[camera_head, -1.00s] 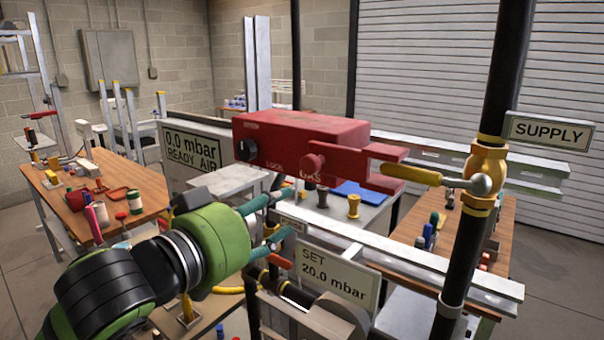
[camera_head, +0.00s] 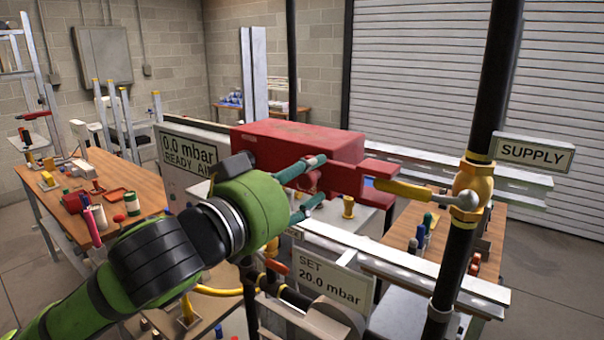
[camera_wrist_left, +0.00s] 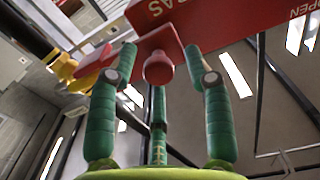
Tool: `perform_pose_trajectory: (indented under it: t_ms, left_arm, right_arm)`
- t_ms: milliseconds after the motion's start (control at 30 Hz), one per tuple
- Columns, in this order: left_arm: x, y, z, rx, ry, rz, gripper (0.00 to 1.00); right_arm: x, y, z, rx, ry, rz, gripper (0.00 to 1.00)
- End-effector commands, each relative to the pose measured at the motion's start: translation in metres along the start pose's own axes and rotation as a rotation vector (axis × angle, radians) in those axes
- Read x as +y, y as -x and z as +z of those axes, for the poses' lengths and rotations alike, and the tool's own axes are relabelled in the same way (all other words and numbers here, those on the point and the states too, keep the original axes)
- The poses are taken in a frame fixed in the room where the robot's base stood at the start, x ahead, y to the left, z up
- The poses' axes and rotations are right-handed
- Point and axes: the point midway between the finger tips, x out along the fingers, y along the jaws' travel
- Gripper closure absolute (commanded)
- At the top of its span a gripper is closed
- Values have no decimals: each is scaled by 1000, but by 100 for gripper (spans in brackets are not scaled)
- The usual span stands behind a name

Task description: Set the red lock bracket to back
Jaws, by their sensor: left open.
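The red lock bracket (camera_head: 378,170) sticks out from the right end of a red box (camera_head: 290,138), its end beside the yellow valve handle (camera_head: 402,189). A round red knob (camera_wrist_left: 158,68) stands on the bracket's near side; in the head view my fingers partly cover it. My left gripper (camera_head: 316,181) is open in front of the bracket, with its green fingers spread to either side of the knob. In the left wrist view the knob lies between the fingertips, and I cannot tell if they touch it. My right gripper is not in view.
The yellow handle joins a brass valve (camera_head: 474,186) on a black vertical pipe (camera_head: 465,262), by the SUPPLY sign (camera_head: 533,152). A grey rail (camera_head: 400,262) and the SET 20.0 mbar sign (camera_head: 330,283) lie below my gripper. A wooden table (camera_head: 140,182) stands at left.

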Motion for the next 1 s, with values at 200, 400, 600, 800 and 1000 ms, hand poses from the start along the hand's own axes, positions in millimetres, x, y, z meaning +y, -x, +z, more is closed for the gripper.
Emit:
perform_pose_trajectory:
  t_ms: [200,400,600,800,1000]
  left_arm:
    - [0,0,0,0,0,0,61]
    - [0,0,0,2,0,0,100]
    - [-15,0,-2,3,1,-4,100]
    - [-42,0,-4,8,-1,-3,100]
    - [-44,1,-5,13,-3,-2,100]
  right_arm:
    - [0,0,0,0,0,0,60]
    - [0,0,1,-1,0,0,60]
    - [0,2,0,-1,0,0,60]
    - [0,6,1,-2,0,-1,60]
    - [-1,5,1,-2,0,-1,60]
